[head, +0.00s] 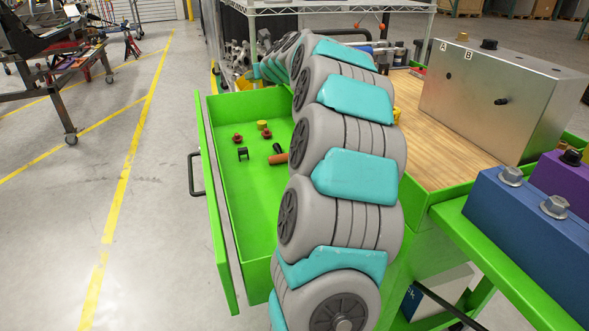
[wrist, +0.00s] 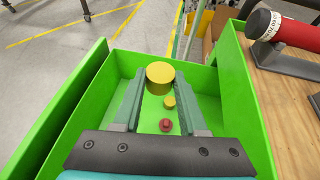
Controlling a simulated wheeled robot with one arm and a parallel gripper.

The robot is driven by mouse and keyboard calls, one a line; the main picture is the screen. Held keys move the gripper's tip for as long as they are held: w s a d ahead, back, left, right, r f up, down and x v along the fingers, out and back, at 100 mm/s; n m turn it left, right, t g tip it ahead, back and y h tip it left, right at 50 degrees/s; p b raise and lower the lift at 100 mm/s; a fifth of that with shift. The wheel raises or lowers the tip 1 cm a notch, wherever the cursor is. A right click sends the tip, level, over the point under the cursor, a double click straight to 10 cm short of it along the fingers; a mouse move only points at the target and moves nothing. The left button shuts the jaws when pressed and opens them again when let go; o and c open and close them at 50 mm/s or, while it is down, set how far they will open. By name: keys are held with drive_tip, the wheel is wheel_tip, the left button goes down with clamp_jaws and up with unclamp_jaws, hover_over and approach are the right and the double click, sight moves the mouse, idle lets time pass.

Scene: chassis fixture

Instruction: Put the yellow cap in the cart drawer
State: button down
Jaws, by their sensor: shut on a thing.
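In the wrist view my gripper (wrist: 161,85) is shut on a yellow cap (wrist: 160,74), held between its two fingertips above the open green drawer (wrist: 94,98). A smaller-looking yellow cap (wrist: 169,102) and a red cap (wrist: 166,126) lie on the drawer floor below. In the head view the open drawer (head: 245,195) is left of my arm, with a yellow cap (head: 262,125) inside it. My arm hides my gripper in the head view.
The drawer also holds red caps (head: 237,138), a black part (head: 243,154) and a red-handled part (head: 277,158). Right of my arm, a metal box (head: 490,100) stands on the wooden cart top (head: 445,155). A blue box (head: 530,235) is nearer. Open floor lies left.

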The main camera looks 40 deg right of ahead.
drive_tip(key=shift+m+g+h, duration=0.4)
drive_tip(key=shift+m+h, duration=0.5)
drive_tip(key=w+a+f, duration=0.1)
drive_tip(key=w+f, duration=0.2)
drive_tip(key=f, duration=0.2)
drive_tip(key=w+a+f+b, duration=0.1)
drive_tip(key=w+f, duration=0.3)
drive_tip(key=f, duration=0.1)
drive_tip(key=w+a+f+b, duration=0.1)
drive_tip(key=w+f, duration=0.3)
drive_tip(key=f, duration=0.2)
drive_tip(key=shift+w+f, duration=0.1)
drive_tip(key=shift+d+f+b, duration=0.15)
drive_tip(key=shift+f+b, duration=0.9)
drive_tip(key=shift+f, duration=1.15)
drive_tip(key=shift+f, duration=0.1)
drive_tip(key=shift+f, duration=0.1)
drive_tip(key=shift+c, duration=2.2)
unclamp_jaws()
